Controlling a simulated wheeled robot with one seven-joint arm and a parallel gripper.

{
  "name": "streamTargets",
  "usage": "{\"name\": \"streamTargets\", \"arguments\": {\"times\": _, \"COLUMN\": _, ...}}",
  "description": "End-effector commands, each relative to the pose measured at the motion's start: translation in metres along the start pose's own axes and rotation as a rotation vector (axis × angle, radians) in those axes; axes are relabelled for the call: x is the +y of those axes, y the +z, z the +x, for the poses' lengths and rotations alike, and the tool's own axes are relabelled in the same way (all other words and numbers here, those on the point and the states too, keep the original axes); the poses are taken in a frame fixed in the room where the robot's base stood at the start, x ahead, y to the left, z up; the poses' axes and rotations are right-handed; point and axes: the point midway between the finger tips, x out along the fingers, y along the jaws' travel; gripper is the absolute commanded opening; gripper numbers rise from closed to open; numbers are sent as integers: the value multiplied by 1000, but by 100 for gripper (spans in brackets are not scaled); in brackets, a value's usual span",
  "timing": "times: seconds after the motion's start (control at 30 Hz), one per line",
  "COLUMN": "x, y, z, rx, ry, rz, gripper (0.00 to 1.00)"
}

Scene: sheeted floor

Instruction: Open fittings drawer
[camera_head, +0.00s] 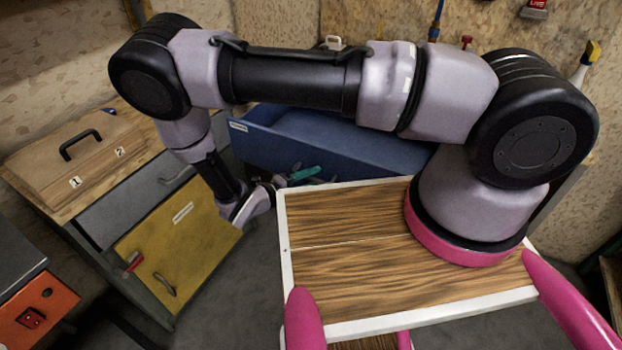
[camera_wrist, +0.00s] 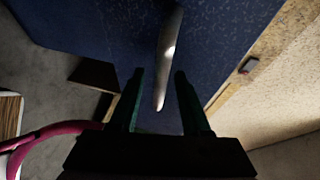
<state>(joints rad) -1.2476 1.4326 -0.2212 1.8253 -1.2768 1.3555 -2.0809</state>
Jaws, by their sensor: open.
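The blue drawer (camera_head: 330,147) is in the middle of the head view, behind my arm, with a small white label at its upper left. Its open top shows a hollow behind the front panel, so it stands at least partly pulled out. In the wrist view the blue front (camera_wrist: 90,30) fills the top, with a long silver handle (camera_wrist: 169,45) on it. My gripper (camera_wrist: 159,72) is open, and the handle's near end shows between its two fingers. I cannot tell whether they touch. In the head view my gripper (camera_head: 303,173) is low against the drawer front, its handle hidden.
A yellow cabinet door (camera_head: 180,240) with a handle is at the left, below a grey drawer (camera_head: 135,205). A wooden box lid (camera_head: 80,160) with a black handle lies on that bench. An orange panel (camera_head: 35,310) is at the lower left. Grey floor shows between.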

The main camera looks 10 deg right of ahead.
Motion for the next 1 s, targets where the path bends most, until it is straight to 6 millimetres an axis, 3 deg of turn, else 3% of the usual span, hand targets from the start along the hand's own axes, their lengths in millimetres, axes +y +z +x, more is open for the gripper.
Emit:
{"name": "streamTargets", "arguments": {"times": 0.27, "x": 0, "y": 1, "z": -14, "rx": -3, "ry": 1, "rz": 2, "gripper": 47}}
{"name": "streamTargets", "arguments": {"times": 0.7, "x": 0, "y": 0, "z": -95, "rx": -3, "ry": 1, "rz": 1, "gripper": 47}}
{"name": "streamTargets", "arguments": {"times": 1.0, "x": 0, "y": 0, "z": -109, "rx": 0, "ry": 0, "rz": 0, "gripper": 47}}
